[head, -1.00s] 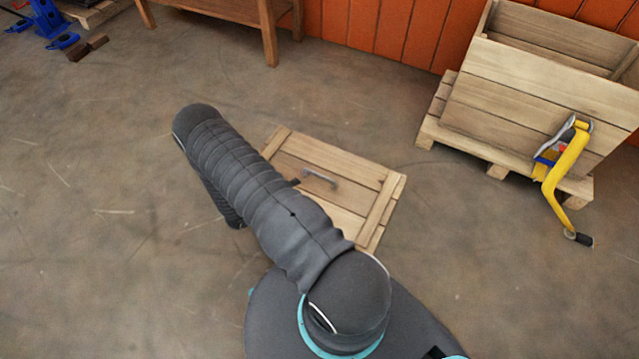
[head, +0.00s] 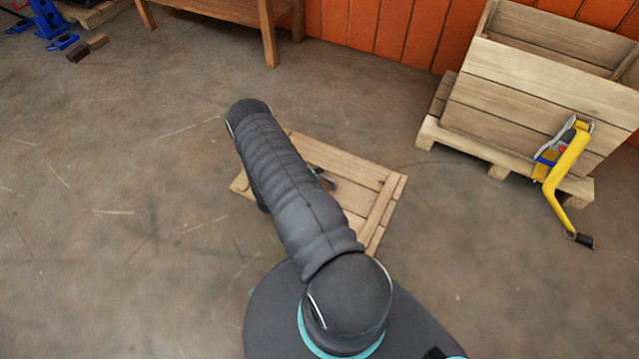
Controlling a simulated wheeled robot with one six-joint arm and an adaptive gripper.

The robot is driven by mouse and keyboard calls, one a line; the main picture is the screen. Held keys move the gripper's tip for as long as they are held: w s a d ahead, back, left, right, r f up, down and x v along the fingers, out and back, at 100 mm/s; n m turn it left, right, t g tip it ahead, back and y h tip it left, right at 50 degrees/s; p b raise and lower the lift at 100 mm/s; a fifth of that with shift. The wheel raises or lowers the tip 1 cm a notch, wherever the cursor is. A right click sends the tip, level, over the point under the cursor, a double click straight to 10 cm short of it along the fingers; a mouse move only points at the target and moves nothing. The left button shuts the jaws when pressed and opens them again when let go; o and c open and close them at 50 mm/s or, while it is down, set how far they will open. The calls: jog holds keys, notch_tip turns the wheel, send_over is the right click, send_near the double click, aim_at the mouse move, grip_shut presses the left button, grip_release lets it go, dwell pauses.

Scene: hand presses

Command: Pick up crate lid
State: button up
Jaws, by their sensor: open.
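The crate lid (head: 372,200) is a square wooden panel with cross battens, lying flat on the concrete floor in the head view. My arm crosses over it and hides much of its middle and left part. My gripper (head: 324,178) shows only as a small dark tip beside my arm, over the middle of the lid where its grey handle is. It is open. The handle is mostly covered, and I cannot tell whether the fingers are around it or touching it.
An open wooden crate (head: 540,95) stands on a pallet (head: 496,170) at the upper right, with a yellow crank tool (head: 566,175) at its front. A wooden table (head: 215,15) and a blue press (head: 48,22) are at the back left.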

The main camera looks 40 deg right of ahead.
jog(key=shift+x, duration=0.95)
grip_shut()
jog(key=shift+w+r, duration=0.1)
